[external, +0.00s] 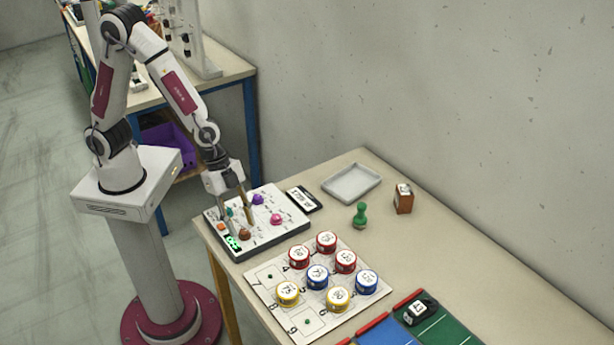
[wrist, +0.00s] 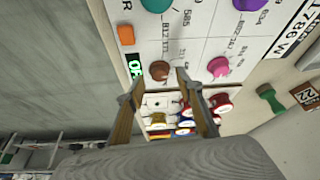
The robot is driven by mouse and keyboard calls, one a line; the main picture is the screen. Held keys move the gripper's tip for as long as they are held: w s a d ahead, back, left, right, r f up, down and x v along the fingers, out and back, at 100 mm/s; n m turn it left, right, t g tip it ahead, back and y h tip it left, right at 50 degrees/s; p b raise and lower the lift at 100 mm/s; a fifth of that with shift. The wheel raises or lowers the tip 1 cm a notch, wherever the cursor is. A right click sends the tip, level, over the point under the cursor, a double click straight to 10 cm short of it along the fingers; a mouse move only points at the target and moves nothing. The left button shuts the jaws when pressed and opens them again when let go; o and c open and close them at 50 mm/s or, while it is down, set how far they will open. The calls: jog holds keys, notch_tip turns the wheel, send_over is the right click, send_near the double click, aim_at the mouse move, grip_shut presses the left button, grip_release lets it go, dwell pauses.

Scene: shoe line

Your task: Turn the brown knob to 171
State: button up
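The brown knob (external: 244,233) sits at the front of a white control panel (external: 285,236), beside a small green-lit display (external: 233,242). In the wrist view the brown knob (wrist: 160,70) lies just beyond the fingertips, roughly in line with the gap between them. The display (wrist: 135,68) is left of it, too small to read surely. My gripper (external: 240,221) points down over the panel, its fingers apart. It also shows in the wrist view (wrist: 159,86), open and empty. I cannot tell whether either finger touches the knob.
The panel also carries a purple knob (external: 257,199), a pink knob (external: 277,219), a teal knob (wrist: 157,5) and an orange button (wrist: 126,34). A board with several numbered round pieces (external: 317,277) lies in front. A grey tray (external: 351,183) and green pawn-like piece (external: 360,215) stand farther right.

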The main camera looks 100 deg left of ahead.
jog(key=shift+w+d+f, duration=0.1)
jog(key=shift+f, duration=0.3)
jog(key=shift+c, duration=0.3)
grip_shut()
jog(key=shift+n+y, duration=0.3)
jog(key=shift+n, duration=0.4)
